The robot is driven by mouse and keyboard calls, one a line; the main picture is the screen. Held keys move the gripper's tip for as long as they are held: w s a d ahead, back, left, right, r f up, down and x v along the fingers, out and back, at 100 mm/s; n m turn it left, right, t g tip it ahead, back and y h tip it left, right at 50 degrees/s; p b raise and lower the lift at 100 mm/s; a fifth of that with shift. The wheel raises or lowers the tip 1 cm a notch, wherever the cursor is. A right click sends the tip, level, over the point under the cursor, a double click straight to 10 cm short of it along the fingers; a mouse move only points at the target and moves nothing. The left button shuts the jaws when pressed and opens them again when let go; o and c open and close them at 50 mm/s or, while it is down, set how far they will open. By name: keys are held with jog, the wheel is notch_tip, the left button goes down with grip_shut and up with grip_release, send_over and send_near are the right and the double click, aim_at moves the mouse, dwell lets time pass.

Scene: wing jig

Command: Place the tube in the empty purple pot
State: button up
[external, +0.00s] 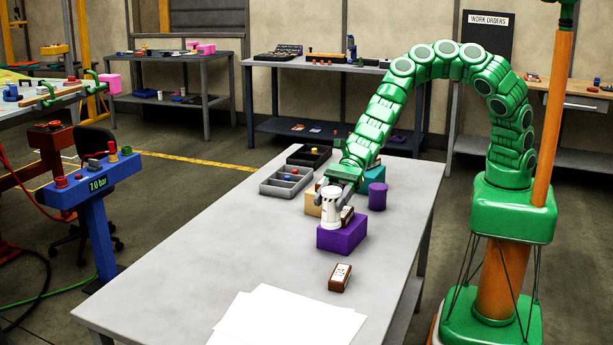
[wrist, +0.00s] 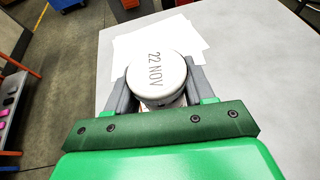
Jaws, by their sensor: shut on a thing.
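My gripper (wrist: 158,87) is shut on a white tube (external: 331,208). In the wrist view the tube's round white cap (wrist: 160,72) reads "22 NOV". In the external view the tube is upright at a purple square pot (external: 342,238). Its lower end meets the pot's top in the picture; I cannot tell whether it is inside or just above. The pot's opening is hidden. A purple cylinder (external: 377,197) stands behind it to the right.
A beige block (external: 313,201) and a teal block (external: 374,176) stand behind the purple pot. A grey divided tray (external: 286,181) and a black tray (external: 309,156) lie at the back left. A brown, white-faced item (external: 340,278) and white papers (external: 288,318) lie in front.

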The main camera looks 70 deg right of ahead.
jog(key=shift+s+d+r, duration=0.1)
jog(key=shift+d+r, duration=0.05)
jog(key=w+d+r, duration=0.4)
jog(key=d+r, duration=0.1)
jog(key=d, duration=0.3)
jog(key=n+g, duration=0.2)
send_over(378, 186)
jog(key=f, duration=0.2)
jog(key=shift+f, duration=3.75)
jog(key=shift+f, duration=0.1)
